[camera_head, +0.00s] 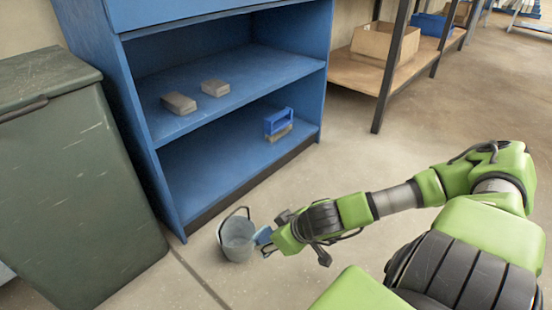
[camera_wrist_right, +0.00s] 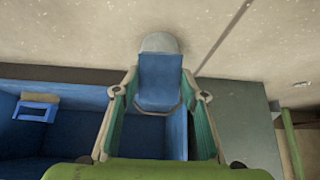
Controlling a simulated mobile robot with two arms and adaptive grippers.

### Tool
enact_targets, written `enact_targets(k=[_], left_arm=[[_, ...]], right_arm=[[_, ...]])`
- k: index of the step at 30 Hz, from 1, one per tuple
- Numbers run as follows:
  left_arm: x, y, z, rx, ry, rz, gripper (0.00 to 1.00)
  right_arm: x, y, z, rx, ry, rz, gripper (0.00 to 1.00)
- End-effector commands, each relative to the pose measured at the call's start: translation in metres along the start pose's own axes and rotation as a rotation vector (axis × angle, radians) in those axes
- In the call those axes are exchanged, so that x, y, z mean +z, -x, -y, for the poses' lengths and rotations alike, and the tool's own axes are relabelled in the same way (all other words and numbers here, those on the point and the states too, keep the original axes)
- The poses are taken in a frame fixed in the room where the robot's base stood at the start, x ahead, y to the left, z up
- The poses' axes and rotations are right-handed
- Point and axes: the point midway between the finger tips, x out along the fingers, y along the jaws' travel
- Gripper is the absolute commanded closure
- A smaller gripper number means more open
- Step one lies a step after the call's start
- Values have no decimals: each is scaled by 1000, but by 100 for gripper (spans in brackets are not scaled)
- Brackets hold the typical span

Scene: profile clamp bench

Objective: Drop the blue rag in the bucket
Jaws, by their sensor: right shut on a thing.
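The grey bucket (camera_head: 237,240) stands on the floor in front of the blue shelf unit, its handle raised. My right gripper (camera_head: 268,242) reaches in from the right and is shut on the blue rag (camera_head: 263,235). The rag appears at the bucket's right rim; I cannot tell whether it is over the opening or beside it. In the right wrist view the rag (camera_wrist_right: 160,80) hangs between the fingers and hides most of the bucket (camera_wrist_right: 160,42), whose grey rounded edge shows behind it. My left gripper is not in view.
A large dark green bin (camera_head: 75,180) stands at the left. A cardboard box (camera_head: 384,42) sits on a rack behind. The floor right of the shelf unit is clear.

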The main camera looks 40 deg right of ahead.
Motion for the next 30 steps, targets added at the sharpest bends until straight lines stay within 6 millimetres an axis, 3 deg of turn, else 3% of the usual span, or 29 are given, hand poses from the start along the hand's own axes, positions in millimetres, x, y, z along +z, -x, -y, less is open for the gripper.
enact_targets(k=[27, 30], left_arm=[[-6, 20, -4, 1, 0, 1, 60], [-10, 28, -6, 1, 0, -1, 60]], right_arm=[[-78, -79, 1, -3, -2, -2, 78], [-74, -90, 1, -1, 0, 3, 78]])
